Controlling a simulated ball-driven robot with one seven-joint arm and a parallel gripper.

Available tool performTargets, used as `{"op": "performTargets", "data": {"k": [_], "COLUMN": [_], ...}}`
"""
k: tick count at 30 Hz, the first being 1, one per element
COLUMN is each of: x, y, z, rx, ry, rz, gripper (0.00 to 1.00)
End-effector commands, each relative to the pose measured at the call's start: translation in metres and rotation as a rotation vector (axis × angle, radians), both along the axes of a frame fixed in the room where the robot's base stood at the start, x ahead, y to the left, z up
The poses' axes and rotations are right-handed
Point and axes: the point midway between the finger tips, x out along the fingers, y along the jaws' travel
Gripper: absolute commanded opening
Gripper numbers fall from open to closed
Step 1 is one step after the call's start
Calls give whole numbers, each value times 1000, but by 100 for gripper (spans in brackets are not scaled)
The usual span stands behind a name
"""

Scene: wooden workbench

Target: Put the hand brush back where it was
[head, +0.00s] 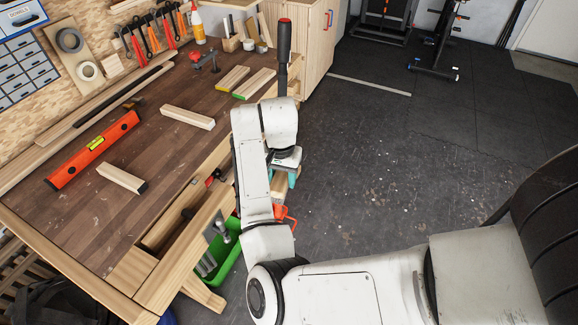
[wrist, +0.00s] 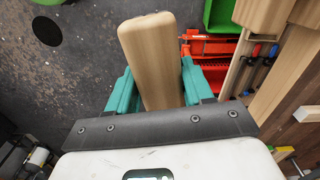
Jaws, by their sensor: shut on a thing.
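My gripper (head: 285,178) hangs over the floor just off the right edge of the workbench in the head view, pointing down. Its two teal fingers also show in the wrist view and are closed on the sides of a light wooden piece with a rounded end, which I take to be the hand brush (wrist: 150,55). A bit of its wood shows below the fingers in the head view (head: 278,185). No bristles show, and the rest of it is hidden by my arm and gripper.
The workbench (head: 95,215) holds wood offcuts (head: 188,117), a red level (head: 95,150) and a red clamp (head: 203,60). A green bin (head: 228,258) and a red box (wrist: 205,75) are low beside the bench. The dark floor (head: 400,170) to the right is mostly clear.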

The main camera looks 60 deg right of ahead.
Motion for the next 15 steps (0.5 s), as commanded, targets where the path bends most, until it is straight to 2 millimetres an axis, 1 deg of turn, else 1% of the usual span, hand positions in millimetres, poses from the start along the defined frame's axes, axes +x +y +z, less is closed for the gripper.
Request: {"op": "performTargets", "data": {"k": [1,5,8,9,15], "x": [1,5,8,10,18], "y": [11,37,62,75,135], "z": [-4,-12,-20,-24,-43], "rx": [-3,-4,-3,-3,-3], "ry": [3,3,5,6,5], "rz": [55,199,336,403,732], "gripper": [23,23,23,23,23]}}
